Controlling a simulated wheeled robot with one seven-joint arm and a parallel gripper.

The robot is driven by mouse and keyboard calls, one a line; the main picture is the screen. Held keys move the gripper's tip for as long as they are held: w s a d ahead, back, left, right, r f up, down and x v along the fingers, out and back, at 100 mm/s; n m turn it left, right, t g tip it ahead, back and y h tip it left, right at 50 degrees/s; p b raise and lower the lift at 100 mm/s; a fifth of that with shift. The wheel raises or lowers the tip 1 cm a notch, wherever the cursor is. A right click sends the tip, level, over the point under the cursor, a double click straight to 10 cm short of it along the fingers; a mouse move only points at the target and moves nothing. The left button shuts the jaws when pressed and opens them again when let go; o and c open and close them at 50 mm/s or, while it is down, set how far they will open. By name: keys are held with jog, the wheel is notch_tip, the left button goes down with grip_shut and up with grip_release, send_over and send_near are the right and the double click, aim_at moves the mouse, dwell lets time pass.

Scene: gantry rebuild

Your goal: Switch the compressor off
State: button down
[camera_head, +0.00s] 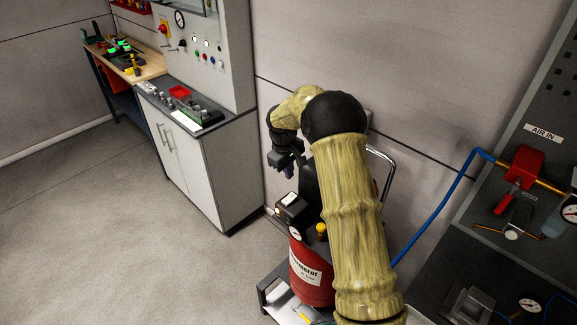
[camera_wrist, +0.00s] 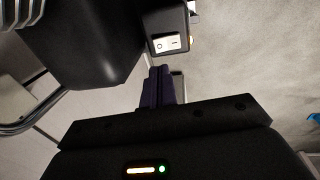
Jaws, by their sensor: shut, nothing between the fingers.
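The compressor has a red tank (camera_head: 311,278) and a black motor cover, partly hidden behind my arm; the dark cover (camera_wrist: 85,40) fills the upper left of the wrist view. A black switch box (camera_head: 291,208) sits on its near side. In the wrist view its white rocker switch (camera_wrist: 171,43) shows an O on the left and a bar on the right; I cannot tell which side is pressed in. My gripper (camera_head: 289,171) is above the switch box. Its dark purple fingers (camera_wrist: 161,74) are together and empty, just below the switch in the wrist view and apparently apart from it.
A gauge and a yellow knob (camera_head: 321,230) stand near the switch box. A chrome handle (camera_head: 383,158) rises behind my arm. A blue hose (camera_head: 437,215) runs to the red valve (camera_head: 523,168) on the right panel. A grey cabinet (camera_head: 205,165) stands left; the floor before it is clear.

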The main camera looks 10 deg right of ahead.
aim_at(293, 196)
jog(key=f+p, duration=0.1)
jog(key=f, duration=0.2)
jog(key=f+p, duration=0.1)
jog(key=f, duration=0.2)
jog(key=d+f+p, duration=0.1)
jog(key=f+p, duration=0.1)
jog(key=f, duration=0.2)
jog(key=shift+w+d, duration=0.1)
jog(key=shift+w, duration=0.3)
jog(key=shift+f, duration=0.1)
jog(key=shift+a+f, duration=0.1)
jog(key=shift+a, duration=0.15)
jog(key=shift+d+f, duration=0.1)
jog(key=shift+d, duration=0.4)
jog(key=shift+a, duration=0.1)
